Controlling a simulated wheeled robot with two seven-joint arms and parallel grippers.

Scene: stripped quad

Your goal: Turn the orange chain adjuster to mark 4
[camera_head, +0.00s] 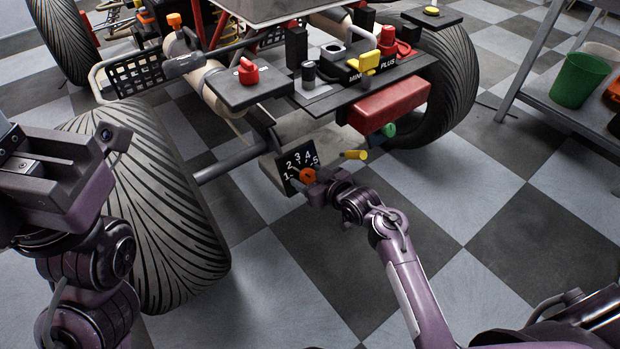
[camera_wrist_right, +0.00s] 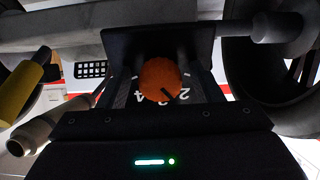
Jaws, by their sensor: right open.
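The orange chain adjuster (camera_head: 307,175) is a round knob on a black plate (camera_head: 298,160) with white numbers, low at the rear of the vehicle. In the right wrist view the adjuster (camera_wrist_right: 160,80) shows a dark pointer line slanting down and right, close to the 2; a 4 shows at its left. My right gripper (camera_head: 318,180) is open at the knob, its dark fingers on either side of it; contact cannot be told. My left gripper (camera_head: 50,165) is at the left edge, away from the adjuster; its jaw opening is unclear.
A yellow cylinder (camera_head: 353,155) and a green knob (camera_head: 389,130) stick out right of the plate. A large tyre (camera_head: 150,200) stands at left. Above are a red box (camera_head: 390,104) and a shelf with switches.

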